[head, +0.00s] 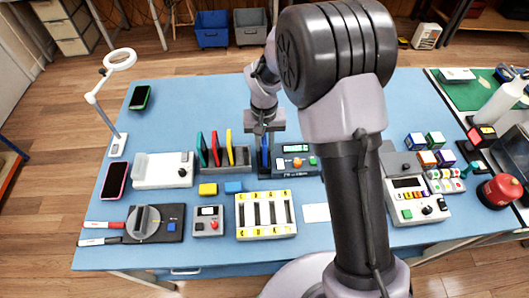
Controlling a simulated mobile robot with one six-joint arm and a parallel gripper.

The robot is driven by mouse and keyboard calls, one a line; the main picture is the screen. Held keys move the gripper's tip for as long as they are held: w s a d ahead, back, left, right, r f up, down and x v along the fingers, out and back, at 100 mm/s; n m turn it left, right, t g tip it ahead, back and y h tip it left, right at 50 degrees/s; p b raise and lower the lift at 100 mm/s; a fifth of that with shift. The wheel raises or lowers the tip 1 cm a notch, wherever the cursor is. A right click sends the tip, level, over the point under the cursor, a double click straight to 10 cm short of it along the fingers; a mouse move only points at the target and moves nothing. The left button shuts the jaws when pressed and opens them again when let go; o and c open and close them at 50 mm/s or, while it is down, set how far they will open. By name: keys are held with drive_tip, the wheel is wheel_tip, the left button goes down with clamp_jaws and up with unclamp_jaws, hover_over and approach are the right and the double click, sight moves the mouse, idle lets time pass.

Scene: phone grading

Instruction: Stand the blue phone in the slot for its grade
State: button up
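The blue phone (265,152) stands upright on edge at the left end of a dark test device (310,171) with a small green display. My gripper (265,134) points down right over the phone's top edge. The fingers are small and dark here, so I cannot tell whether they are closed on it. I also cannot tell whether the phone rests in the device or hangs just above it. A white slotted block (267,234) with yellow labels lies in front; its several narrow slots look empty. The label letters are too small to read surely.
A grey rack (241,168) beside the phone holds upright red, green and yellow phones.

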sight(264, 137)
clamp_jaws()
drive_tip(key=shift+r, duration=0.15)
drive_tip(key=shift+r+p, duration=1.85)
drive_tip(key=shift+r, duration=0.4)
drive_tip(key=shift+f, duration=0.1)
